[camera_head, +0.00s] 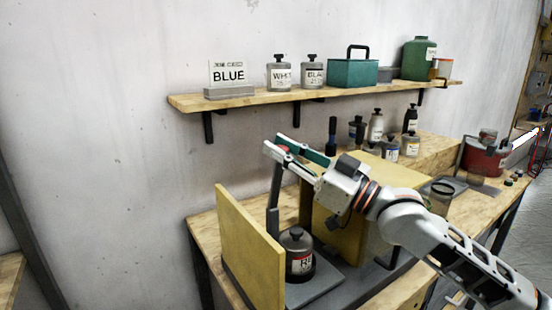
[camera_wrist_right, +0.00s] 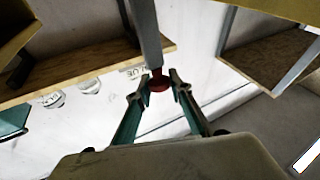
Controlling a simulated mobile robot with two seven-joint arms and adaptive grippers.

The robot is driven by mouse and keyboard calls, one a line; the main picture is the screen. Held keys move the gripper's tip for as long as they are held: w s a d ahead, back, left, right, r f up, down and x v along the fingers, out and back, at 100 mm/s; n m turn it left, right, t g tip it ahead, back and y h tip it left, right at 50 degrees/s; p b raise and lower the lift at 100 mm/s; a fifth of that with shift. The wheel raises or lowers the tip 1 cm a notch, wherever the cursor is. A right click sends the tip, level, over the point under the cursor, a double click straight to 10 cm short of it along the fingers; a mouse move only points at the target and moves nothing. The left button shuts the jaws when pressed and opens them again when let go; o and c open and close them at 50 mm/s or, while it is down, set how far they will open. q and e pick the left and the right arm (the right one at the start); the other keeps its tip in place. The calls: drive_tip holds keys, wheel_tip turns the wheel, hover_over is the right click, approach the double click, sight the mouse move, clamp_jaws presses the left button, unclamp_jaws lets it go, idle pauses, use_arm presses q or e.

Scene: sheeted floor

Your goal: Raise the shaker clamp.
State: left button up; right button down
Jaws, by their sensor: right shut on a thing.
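The shaker has a grey base plate (camera_head: 328,281) between two yellow panels (camera_head: 247,250). The clamp's grey lever (camera_head: 273,195) stands nearly upright behind the can. Its red knob (camera_wrist_right: 158,82) is at the lever's end. My right gripper (camera_head: 277,145) is shut on the knob, high above the can. In the right wrist view its fingertips (camera_wrist_right: 161,87) are on either side of the knob. The clamp's lower joint is partly hidden. My left gripper is out of view.
A wall shelf (camera_head: 240,99) above holds a BLUE sign (camera_head: 229,74), labelled bottles, a teal box (camera_head: 353,73) and a green jug (camera_head: 418,60). More bottles stand behind my right arm. A red pot (camera_head: 483,160) is on the right of the bench. Bare wall lies left of the shaker.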

drive_tip(key=shift+s+d, duration=0.2)
drive_tip(key=shift+s, duration=0.1)
drive_tip(key=c, duration=1.8)
unclamp_jaws()
drive_tip(key=shift+c, duration=0.2)
drive_tip(key=shift+f, duration=0.1)
drive_tip(key=shift+s+d+f, duration=0.1)
drive_tip(key=shift+d, duration=0.15)
drive_tip(key=s+d, duration=0.6)
drive_tip(key=d, duration=0.5)
drive_tip(key=shift+s, duration=0.2)
